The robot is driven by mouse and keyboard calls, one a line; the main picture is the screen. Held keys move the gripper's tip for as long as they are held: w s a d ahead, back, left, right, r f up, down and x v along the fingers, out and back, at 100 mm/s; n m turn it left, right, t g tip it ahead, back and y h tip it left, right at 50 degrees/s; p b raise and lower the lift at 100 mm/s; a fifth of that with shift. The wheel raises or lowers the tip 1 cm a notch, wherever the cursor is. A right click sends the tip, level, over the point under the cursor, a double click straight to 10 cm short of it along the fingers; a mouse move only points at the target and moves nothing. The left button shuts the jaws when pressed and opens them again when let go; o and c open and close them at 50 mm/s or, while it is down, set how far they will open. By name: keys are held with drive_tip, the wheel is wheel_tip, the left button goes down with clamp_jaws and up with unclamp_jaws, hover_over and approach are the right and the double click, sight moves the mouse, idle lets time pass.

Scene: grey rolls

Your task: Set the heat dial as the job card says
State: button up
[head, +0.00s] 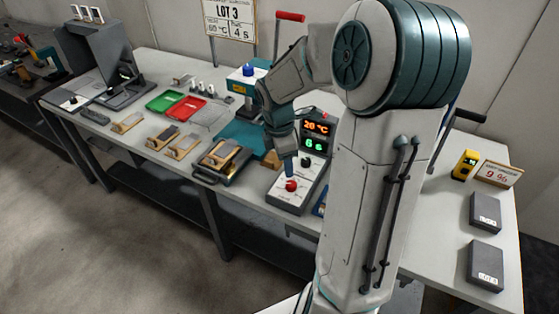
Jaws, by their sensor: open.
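The job card (229,18) hangs on the back wall; it reads LOT 3, a temperature that looks like 60 °C, and 4 s. The control box (283,200) stands on the bench, with a red knob (291,185) at its front and a dark knob (306,162) behind it. I cannot tell from labels which is the heat dial. Its display (316,135) shows 20 °C in orange and 6 in green. My gripper (288,172) points down just above the red knob, open; its fingertips are small and contact cannot be told.
A black and tan tray (222,160) sits left of the box. Green (166,101) and red trays (187,109) lie farther left. A yellow device (465,164), a 9 % card (499,173) and two dark boxes (486,212) are at right. My arm hides the bench middle.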

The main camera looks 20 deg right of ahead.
sight(291, 184)
drive_tip(key=w+d+f+n+y+p, duration=0.1)
drive_tip(key=w+d+n, duration=0.2)
drive_tip(key=d+n, duration=0.1)
drive_tip(key=f, duration=1.3)
drive_tip(key=shift+w+a+f, duration=0.1)
drive_tip(key=shift+w+f, duration=0.1)
drive_tip(key=shift+f, duration=0.05)
drive_tip(key=shift+c, duration=0.3)
drive_tip(key=c, duration=0.9)
